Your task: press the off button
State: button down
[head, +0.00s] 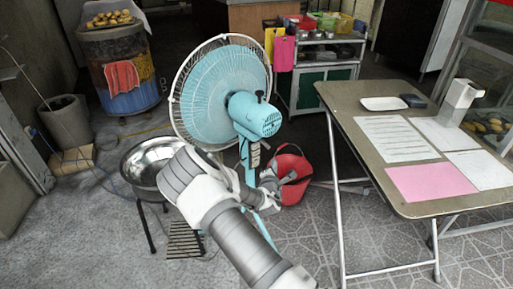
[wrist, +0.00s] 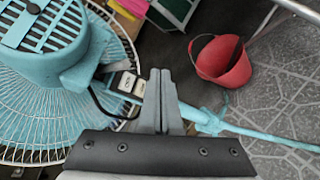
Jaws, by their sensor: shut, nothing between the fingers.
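A light blue pedestal fan (head: 252,112) with a white wire guard stands in the middle of the head view. Its control box (head: 254,155) sits on the pole below the motor. In the wrist view, the control box has pale square buttons (wrist: 127,82) just left of my fingertips. Their markings are too small to read, so I cannot tell which one is off. My gripper (wrist: 160,73) is shut and empty. It appears close to the box; contact cannot be told. In the head view, my gripper (head: 268,176) is beside the fan pole, partly hidden by my arm.
A red bucket (head: 292,178) stands behind the fan pole. A metal bowl (head: 148,160) on a stand is left of my arm. A folding table (head: 365,100) with papers is at the right. A barrel oven (head: 118,65) stands at the back left.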

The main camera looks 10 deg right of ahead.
jog(key=b, duration=0.3)
send_near(259, 147)
jog(key=w+d+f, duration=0.2)
jog(key=w+d, duration=0.1)
jog(key=shift+w+a+r, duration=0.15)
jog(key=shift+w, duration=0.2)
jog(key=shift+w+a+r, duration=0.15)
jog(key=shift+w+r, duration=0.05)
jog(key=shift+w, duration=0.2)
jog(key=shift+w+b, duration=0.1)
jog(key=shift+b, duration=0.2)
dwell(0.9)
jog(key=shift+w+a+f+b, duration=0.1)
jog(key=shift+w+a+b, duration=0.1)
jog(key=shift+b, duration=0.15)
jog(key=shift+w+a+b, duration=0.2)
jog(key=shift+w+b, duration=0.15)
jog(key=shift+w, duration=0.05)
dwell(0.5)
jog(key=shift+s+d, duration=0.1)
jog(key=shift+s+d, duration=0.3)
jog(key=shift+s, duration=0.35)
